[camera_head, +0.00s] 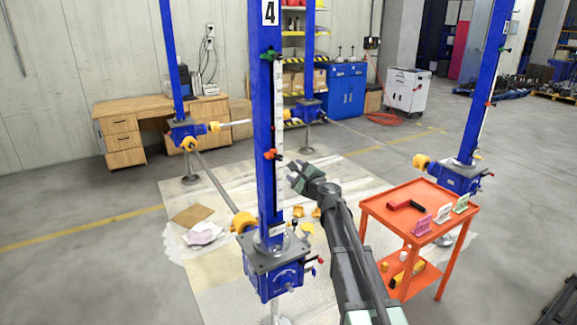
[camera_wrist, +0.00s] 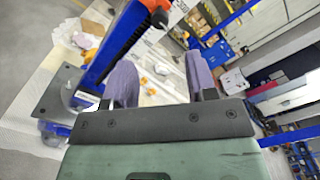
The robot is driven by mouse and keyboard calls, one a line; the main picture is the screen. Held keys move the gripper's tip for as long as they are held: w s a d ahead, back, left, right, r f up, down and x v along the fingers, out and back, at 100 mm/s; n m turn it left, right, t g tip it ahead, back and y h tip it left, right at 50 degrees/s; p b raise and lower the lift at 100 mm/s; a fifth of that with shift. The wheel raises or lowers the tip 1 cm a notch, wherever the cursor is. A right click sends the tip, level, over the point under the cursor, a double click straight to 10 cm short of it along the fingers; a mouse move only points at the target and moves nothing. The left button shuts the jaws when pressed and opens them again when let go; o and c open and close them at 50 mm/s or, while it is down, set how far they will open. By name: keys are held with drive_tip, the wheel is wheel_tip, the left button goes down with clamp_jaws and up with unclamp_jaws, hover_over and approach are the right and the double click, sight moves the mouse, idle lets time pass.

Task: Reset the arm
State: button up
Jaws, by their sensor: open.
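My gripper (camera_head: 294,174) is in the middle of the head view, at the end of my dark arm. It is close to the right side of the blue screw-jack column (camera_head: 264,130) marked 4. In the wrist view my gripper (camera_wrist: 160,85) shows two purple-grey fingers spread apart with nothing between them. The blue column (camera_wrist: 125,40) with an orange piece (camera_wrist: 155,8) at its upper end passes just left of the fingers there. I cannot tell exactly how far the gripper is from the column.
An orange cart (camera_head: 405,197) with a red-handled tool and small cards stands to the right. Other blue jack columns (camera_head: 490,85) stand around. A wooden desk (camera_head: 150,110) and blue cabinet (camera_head: 345,92) are at the back. Floor between the cart and the back is mostly clear.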

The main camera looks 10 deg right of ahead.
drive_tip(key=shift+s, duration=0.2)
drive_tip(key=s+a+f+n+g+y, duration=0.1)
drive_tip(key=s+a+f+n+g, duration=0.3)
drive_tip(key=s+f+n+g, duration=0.35)
drive_tip(key=s+a+f+n+g, duration=0.3)
drive_tip(key=s+f+n+g, duration=0.1)
drive_tip(key=s+n, duration=0.6)
drive_tip(key=s+d+f+n+g+h, duration=0.1)
drive_tip(key=s+f+n+g+h, duration=0.1)
drive_tip(key=s, duration=0.8)
drive_tip(key=s+d+f+n+g+h, duration=0.2)
drive_tip(key=s+f+g+h, duration=0.1)
drive_tip(key=s, duration=0.7)
drive_tip(key=shift+s+d+f+h, duration=0.2)
drive_tip(key=shift+f+h, duration=0.15)
drive_tip(key=shift+h, duration=0.55)
drive_tip(key=shift+g, duration=0.25)
